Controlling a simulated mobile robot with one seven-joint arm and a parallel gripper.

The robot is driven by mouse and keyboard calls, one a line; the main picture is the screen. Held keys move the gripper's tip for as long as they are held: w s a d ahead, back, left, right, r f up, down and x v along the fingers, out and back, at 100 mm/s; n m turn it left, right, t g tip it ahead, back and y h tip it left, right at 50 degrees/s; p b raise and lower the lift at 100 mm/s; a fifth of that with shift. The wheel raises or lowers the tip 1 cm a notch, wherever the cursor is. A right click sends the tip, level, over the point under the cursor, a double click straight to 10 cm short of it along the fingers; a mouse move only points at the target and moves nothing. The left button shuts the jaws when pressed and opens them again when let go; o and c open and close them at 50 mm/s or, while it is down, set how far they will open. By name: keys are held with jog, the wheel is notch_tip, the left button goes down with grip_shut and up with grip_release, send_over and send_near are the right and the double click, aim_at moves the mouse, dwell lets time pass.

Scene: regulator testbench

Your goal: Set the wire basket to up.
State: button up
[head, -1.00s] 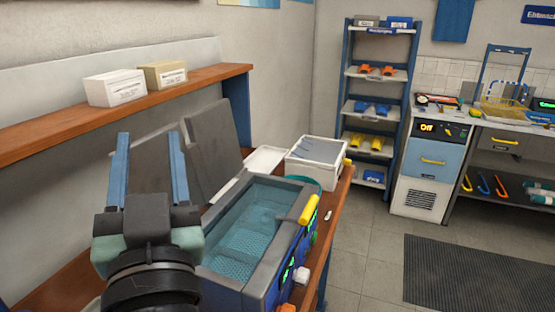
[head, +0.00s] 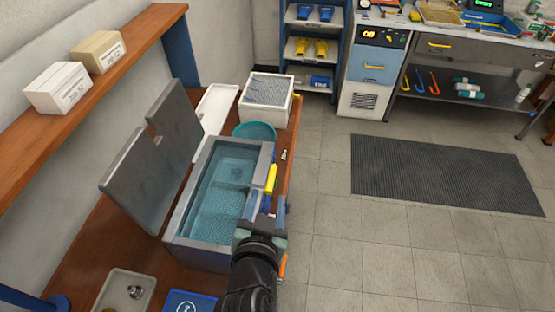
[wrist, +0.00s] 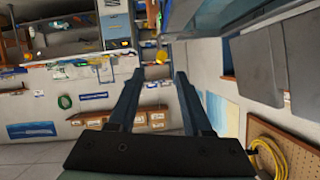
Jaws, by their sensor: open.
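The wire basket (head: 228,212) shows as a fine mesh low inside the grey, water-filled tank (head: 180,238). A yellow grip (head: 271,179) stands at the tank's right side; its link to the basket cannot be made out. My gripper (head: 261,204) is at the tank's right wall, just nearer than the yellow grip in the head view. It looks empty. In the wrist view my gripper (wrist: 160,75) has its two fingers apart with nothing between them. The tank and basket cannot be made out in the wrist view.
The tank's grey lid (head: 140,175) stands open on the left, under a wooden shelf (head: 100,85) with two boxes. A teal bowl (head: 254,131) and a white bin (head: 267,98) sit beyond the tank. A small tray (head: 125,292) is in front. Floor to the right is open.

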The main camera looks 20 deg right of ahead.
aim_at(273, 170)
jog(key=p+x, duration=0.2)
jog(key=x, duration=1)
jog(key=shift+w+d+p, duration=0.1)
jog(key=shift+w+p, duration=0.05)
jog(key=shift+p, duration=0.15)
grip_shut()
dwell(1.0)
